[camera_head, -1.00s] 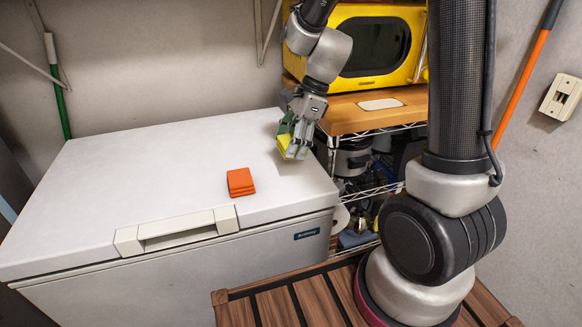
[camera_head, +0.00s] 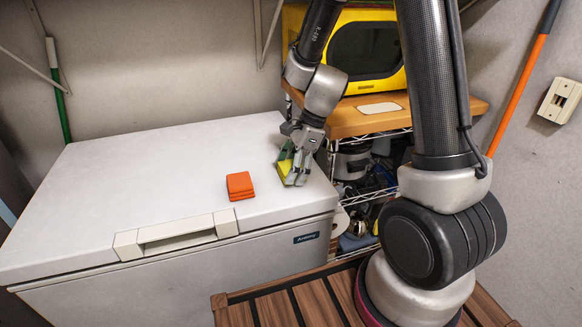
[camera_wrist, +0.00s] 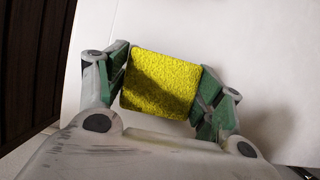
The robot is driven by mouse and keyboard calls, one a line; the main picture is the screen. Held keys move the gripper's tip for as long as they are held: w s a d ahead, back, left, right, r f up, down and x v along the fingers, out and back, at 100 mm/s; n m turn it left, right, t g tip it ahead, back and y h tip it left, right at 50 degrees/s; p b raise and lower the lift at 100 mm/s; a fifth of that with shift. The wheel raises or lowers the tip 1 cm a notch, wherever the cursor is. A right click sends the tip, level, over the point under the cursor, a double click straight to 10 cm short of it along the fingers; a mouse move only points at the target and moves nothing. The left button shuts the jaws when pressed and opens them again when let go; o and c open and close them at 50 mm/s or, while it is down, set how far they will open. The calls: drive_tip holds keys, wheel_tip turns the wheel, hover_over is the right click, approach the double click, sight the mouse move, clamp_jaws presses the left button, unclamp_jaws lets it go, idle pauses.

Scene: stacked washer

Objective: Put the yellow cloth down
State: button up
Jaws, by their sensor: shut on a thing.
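The yellow cloth (camera_wrist: 160,84) is a folded, square, fuzzy piece between the two green-padded fingers of my gripper (camera_wrist: 163,92) in the wrist view. My gripper is shut on it from both sides. In the head view the yellow cloth (camera_head: 284,169) shows partly behind the fingers of my gripper (camera_head: 292,176). They are low over the right part of the white chest freezer's lid (camera_head: 130,180). I cannot tell whether the cloth touches the lid.
A folded orange cloth (camera_head: 240,185) lies on the lid, left of my gripper. A wooden-topped shelf rack (camera_head: 440,110) with a yellow microwave (camera_head: 385,50) stands right of the freezer. The lid's left part is clear.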

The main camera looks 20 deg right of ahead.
drive_tip(key=shift+s+f, duration=0.15)
drive_tip(key=shift+f, duration=0.15)
drive_tip(key=shift+c, duration=0.5)
drive_tip(key=o, duration=1.1)
drive_tip(key=shift+f, duration=0.1)
drive_tip(key=shift+r, duration=0.5)
drive_tip(key=v, duration=0.7)
drive_tip(key=shift+s+d+r, duration=0.1)
drive_tip(key=shift+s+d, duration=0.05)
drive_tip(key=shift+d, duration=0.35)
drive_tip(key=s+d+r+n+t+h, duration=0.2)
drive_tip(key=s+d+r+n, duration=0.3)
drive_tip(key=s+r+n, duration=0.2)
drive_tip(key=s+d+r+n+t+h, duration=0.2)
drive_tip(key=s+d+r+n, duration=0.4)
drive_tip(key=s+n, duration=0.5)
drive_tip(key=shift+s+d+r+h, duration=0.2)
drive_tip(key=shift+d+r+h, duration=0.1)
drive_tip(key=shift+r, duration=0.7)
